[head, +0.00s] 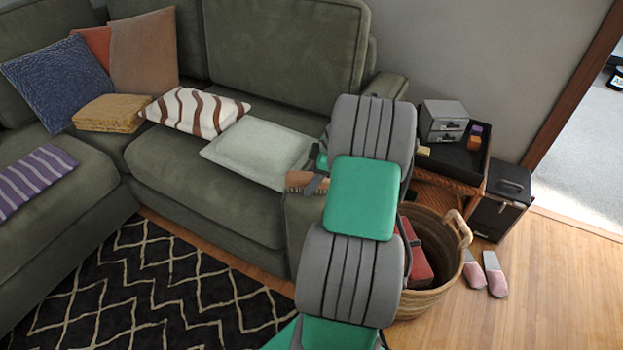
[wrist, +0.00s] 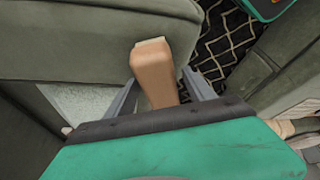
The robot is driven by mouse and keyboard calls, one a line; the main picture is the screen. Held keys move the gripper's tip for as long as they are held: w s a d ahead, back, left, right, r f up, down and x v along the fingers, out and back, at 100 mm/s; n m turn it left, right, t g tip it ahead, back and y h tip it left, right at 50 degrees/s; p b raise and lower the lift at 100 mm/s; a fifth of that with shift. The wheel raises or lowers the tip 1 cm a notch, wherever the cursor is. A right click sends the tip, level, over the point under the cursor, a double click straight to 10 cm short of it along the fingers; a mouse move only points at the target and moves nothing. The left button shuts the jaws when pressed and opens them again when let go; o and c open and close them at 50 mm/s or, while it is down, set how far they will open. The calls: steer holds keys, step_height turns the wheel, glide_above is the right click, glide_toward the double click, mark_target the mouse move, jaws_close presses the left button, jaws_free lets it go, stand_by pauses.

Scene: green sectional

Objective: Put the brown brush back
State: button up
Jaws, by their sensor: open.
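The brown brush (head: 301,178) shows in the head view at the front end of the sofa's right armrest (head: 300,222), partly covered by my arm. In the wrist view the brush (wrist: 154,72) lies between my two fingers, its pale end pointing away from me. My gripper (wrist: 158,80) is open, with one finger on each side of the brush. I cannot tell whether either finger touches it. In the head view my gripper is mostly hidden behind my wrist. Whether the brush rests fully on the armrest is unclear.
A black tray (head: 452,163) with small blocks and a grey drawer box (head: 443,118) stands on a side table right of the sofa. A wicker basket (head: 428,298) holds a red item. Slippers (head: 494,274) and a black case (head: 497,212) are on the floor. Cushions line the sofa.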

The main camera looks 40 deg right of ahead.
steer(key=p+v, duration=0.2)
steer(key=v, duration=1)
steer(key=w+a+r+m+g+h, duration=0.1)
steer(key=w+a+r+m, duration=0.1)
steer(key=a, duration=0.8)
steer(key=w+a+r+m, duration=0.1)
steer(key=w+a+r, duration=0.1)
steer(key=a, duration=0.7)
steer(key=s+a+f+m+h, duration=0.2)
steer(key=s+a+m, duration=0.3)
steer(key=s+a, duration=0.6)
steer(key=a+f, duration=0.1)
steer(key=a, duration=0.3)
steer(key=shift+s+a, duration=0.25)
steer(key=shift+s, duration=0.15)
steer(key=w+p+v, duration=0.3)
steer(key=p+v, duration=1.1)
steer(key=shift+w+d+r+m+t, duration=0.2)
steer(key=shift+w+r+m+t, duration=0.1)
steer(key=shift+w+r+t, duration=0.2)
